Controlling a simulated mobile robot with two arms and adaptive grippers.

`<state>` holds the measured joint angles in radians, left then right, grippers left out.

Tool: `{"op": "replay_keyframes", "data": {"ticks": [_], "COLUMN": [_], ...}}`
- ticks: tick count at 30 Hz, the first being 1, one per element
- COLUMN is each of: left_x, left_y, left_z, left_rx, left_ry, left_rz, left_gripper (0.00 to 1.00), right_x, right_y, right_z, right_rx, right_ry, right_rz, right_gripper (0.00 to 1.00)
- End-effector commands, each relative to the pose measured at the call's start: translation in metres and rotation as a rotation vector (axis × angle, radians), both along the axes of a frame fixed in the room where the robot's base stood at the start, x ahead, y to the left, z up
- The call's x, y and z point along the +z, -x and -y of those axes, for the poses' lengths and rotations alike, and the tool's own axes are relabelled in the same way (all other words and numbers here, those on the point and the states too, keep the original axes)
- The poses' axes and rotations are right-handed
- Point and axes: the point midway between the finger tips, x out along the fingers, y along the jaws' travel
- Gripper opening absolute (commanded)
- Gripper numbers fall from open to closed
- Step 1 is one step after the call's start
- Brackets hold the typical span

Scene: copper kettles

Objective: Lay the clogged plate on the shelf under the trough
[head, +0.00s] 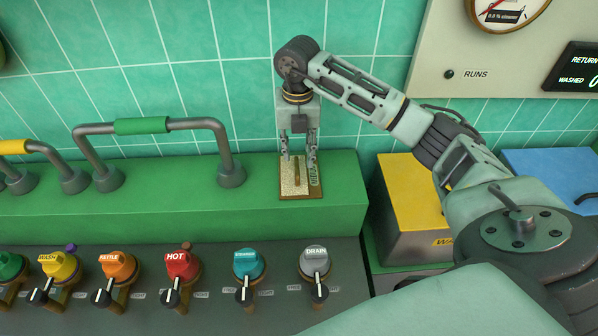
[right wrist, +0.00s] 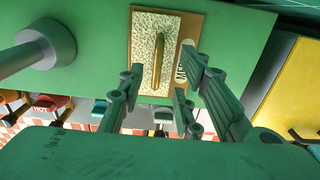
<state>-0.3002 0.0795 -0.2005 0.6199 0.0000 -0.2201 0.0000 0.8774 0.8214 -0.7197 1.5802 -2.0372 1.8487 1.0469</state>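A small plate (head: 288,186) lies flat on top of the green ledge (head: 345,205), with a speckled face, a brass bar handle in its middle and a brown edge strip with partly hidden lettering. It also shows in the right wrist view (right wrist: 146,50). My right gripper (head: 298,162) points down just above the plate. Its fingers are apart, with the handle between them in the right wrist view (right wrist: 162,88); I see no grip on it. My left gripper is not in view. I cannot make out the trough or the shelf under it.
Grey pipes with a green sleeve (head: 141,125) rise from the ledge at left. Several coloured knobs, including HOT (head: 182,266) and DRAIN (head: 315,262), line the front panel. A yellow box (head: 412,195) and blue box (head: 555,175) stand at right. A tiled wall is behind.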

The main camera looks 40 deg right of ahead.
Motion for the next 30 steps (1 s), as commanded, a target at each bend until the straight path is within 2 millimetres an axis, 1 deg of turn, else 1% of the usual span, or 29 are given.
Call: {"op": "replay_keyframes", "data": {"ticks": [5, 8, 9, 12, 16, 21, 30], "left_x": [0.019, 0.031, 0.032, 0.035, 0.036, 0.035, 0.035], "left_y": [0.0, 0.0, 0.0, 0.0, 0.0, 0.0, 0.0], "left_z": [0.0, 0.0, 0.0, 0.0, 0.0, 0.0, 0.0], "left_rx": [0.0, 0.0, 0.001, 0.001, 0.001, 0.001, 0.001], "left_ry": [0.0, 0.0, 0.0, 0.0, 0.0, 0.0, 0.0], "left_rz": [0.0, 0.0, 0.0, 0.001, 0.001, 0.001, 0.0], "left_gripper": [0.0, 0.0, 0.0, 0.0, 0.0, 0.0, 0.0], "right_x": [-0.017, -0.031, -0.038, -0.051, -0.058, -0.058, -0.057], "right_y": [0.003, 0.004, 0.004, 0.003, 0.003, 0.002, 0.002], "right_z": [-0.003, -0.006, -0.006, -0.006, -0.006, -0.006, -0.006], "right_rx": [0.002, 0.003, 0.002, 0.002, 0.004, 0.004, 0.004], "right_ry": [0.0, -0.001, -0.001, 0.0, 0.0, 0.001, 0.001], "right_rz": [-0.004, -0.005, -0.004, -0.002, 0.0, 0.001, 0.001], "right_gripper": [0.32, 0.32, 0.32, 0.32, 0.32, 0.32, 0.06]}}
